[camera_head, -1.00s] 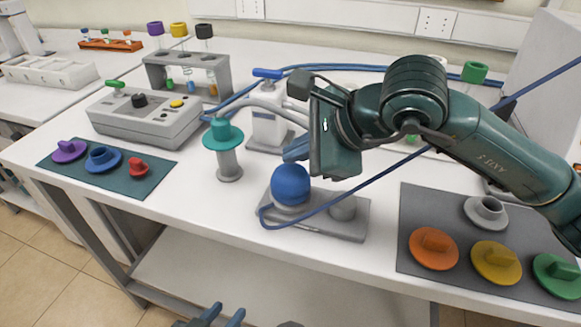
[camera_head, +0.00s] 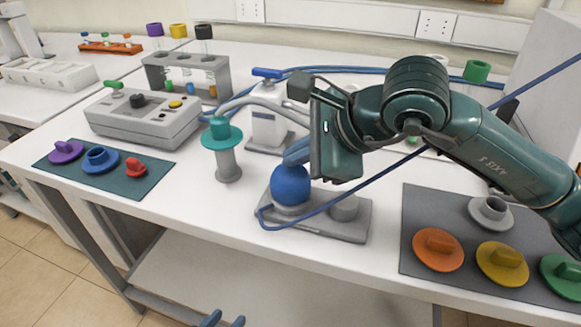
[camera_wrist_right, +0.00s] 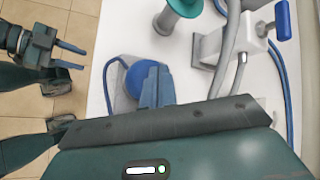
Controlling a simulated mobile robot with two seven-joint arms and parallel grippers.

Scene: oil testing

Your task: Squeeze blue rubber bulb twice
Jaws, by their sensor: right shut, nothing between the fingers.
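The blue rubber bulb (camera_head: 290,186) stands upright on a grey base plate (camera_head: 318,226) near the table's front. It looks round, and a blue tube runs from the plate. My right gripper (camera_head: 296,153) is shut and empty, its blue fingers close at the bulb's upper back side. In the right wrist view the shut fingers (camera_wrist_right: 155,88) partly cover the bulb (camera_wrist_right: 132,79); I cannot tell if they touch it.
A teal-topped spool (camera_head: 228,165) stands left of the bulb, and a white valve unit (camera_head: 269,128) behind it. A grey mat (camera_head: 412,198) with coloured caps lies to the right. A blue hose crosses under my right arm. Bare table lies in front of the spool.

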